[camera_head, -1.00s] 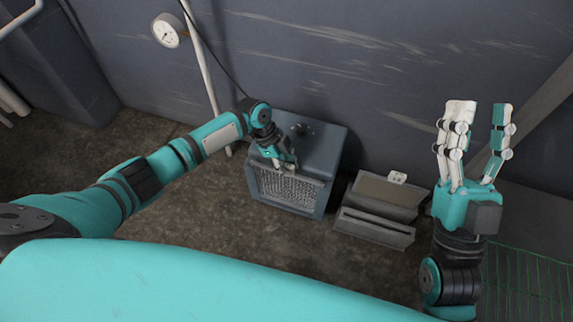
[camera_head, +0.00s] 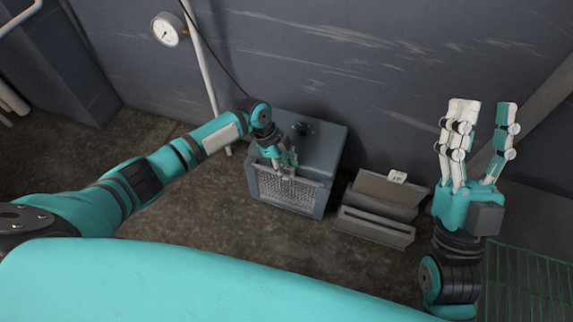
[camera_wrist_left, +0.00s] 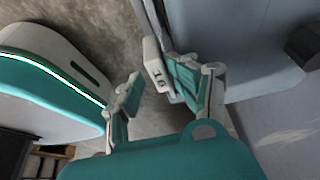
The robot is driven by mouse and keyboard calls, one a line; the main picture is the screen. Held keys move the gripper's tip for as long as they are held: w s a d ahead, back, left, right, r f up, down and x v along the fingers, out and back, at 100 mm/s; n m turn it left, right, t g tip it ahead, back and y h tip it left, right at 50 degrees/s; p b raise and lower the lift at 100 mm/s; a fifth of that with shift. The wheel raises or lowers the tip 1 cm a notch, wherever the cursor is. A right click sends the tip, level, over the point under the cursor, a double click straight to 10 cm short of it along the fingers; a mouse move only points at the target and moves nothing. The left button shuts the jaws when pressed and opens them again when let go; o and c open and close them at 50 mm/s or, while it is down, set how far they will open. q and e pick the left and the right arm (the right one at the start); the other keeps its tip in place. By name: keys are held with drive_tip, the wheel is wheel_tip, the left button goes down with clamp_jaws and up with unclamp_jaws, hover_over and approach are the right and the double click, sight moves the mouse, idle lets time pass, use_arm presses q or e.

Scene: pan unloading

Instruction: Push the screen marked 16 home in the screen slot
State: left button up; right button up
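The blue-grey box (camera_head: 318,142) stands against the wall, and a mesh screen (camera_head: 298,192) shows in its front face. A pale tab marked 16 (camera_wrist_left: 155,76) shows in the left wrist view, close against the inner side of one finger. My left gripper (camera_head: 286,166) is at the top front edge of the box, over the screen. In the wrist view its fingers (camera_wrist_left: 150,88) stand apart, with a narrow gap between the tab and the other finger. How far the screen sits in its slot is unclear. My right gripper (camera_head: 480,115) is open and empty, fingers upward, at the right.
A grey open bin (camera_head: 375,226) with a small white label (camera_head: 397,177) stands right of the box. A green wire rack (camera_head: 525,280) is at lower right. Floor left of the box is clear.

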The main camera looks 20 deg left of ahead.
use_arm(q)
drive_tip(key=shift+w+a+r, duration=0.1)
drive_tip(key=shift+w+r, duration=0.05)
drive_tip(key=v, duration=1.1)
drive_tip(key=shift+a+r, duration=0.2)
drive_tip(key=shift+r, duration=0.15)
